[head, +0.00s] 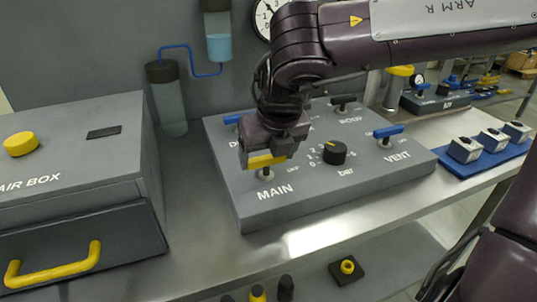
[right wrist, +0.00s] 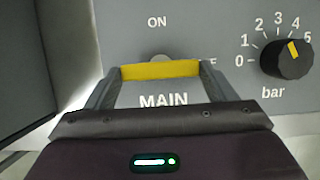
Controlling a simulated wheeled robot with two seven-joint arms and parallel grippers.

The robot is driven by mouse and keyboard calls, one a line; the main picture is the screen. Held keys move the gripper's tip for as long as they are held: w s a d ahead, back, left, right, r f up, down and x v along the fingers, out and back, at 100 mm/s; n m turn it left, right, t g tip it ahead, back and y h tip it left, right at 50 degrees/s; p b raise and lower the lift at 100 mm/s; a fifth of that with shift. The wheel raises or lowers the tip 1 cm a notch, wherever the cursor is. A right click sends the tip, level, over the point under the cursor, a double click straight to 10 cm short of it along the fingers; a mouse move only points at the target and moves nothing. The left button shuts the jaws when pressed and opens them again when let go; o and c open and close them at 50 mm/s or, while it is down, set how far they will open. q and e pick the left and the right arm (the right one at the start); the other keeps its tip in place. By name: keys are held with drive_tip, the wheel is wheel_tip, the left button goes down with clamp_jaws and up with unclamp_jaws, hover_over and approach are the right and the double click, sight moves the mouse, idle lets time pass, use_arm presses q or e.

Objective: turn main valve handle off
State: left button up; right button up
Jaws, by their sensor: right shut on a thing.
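The yellow main valve handle (head: 265,161) is a bar on a short stem on the grey valve panel (head: 235,205), above the MAIN label. My right gripper (head: 268,153) reaches down from above and is shut on the handle. In the right wrist view the handle (right wrist: 160,70) lies left to right between the fingers of the gripper (right wrist: 160,76). ON is printed above it. Its right end lines up with a label mostly hidden by a finger; only an F shows. My left gripper is not in view.
A black bar knob (head: 334,152) stands right of the handle. Blue handles, including VENT (head: 388,131), sit farther back on the panel. The grey AIR BOX (head: 75,160) stands on the left. A blue tray (head: 485,163) with several small boxes lies on the right.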

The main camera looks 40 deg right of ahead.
idle(0.4)
drive_tip(key=o, duration=1)
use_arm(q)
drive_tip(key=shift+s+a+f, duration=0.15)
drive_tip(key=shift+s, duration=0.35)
use_arm(e)
drive_tip(key=v, duration=0.7)
drive_tip(key=shift+r, duration=0.35)
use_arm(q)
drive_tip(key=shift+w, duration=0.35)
use_arm(e)
drive_tip(key=shift+s, duration=0.15)
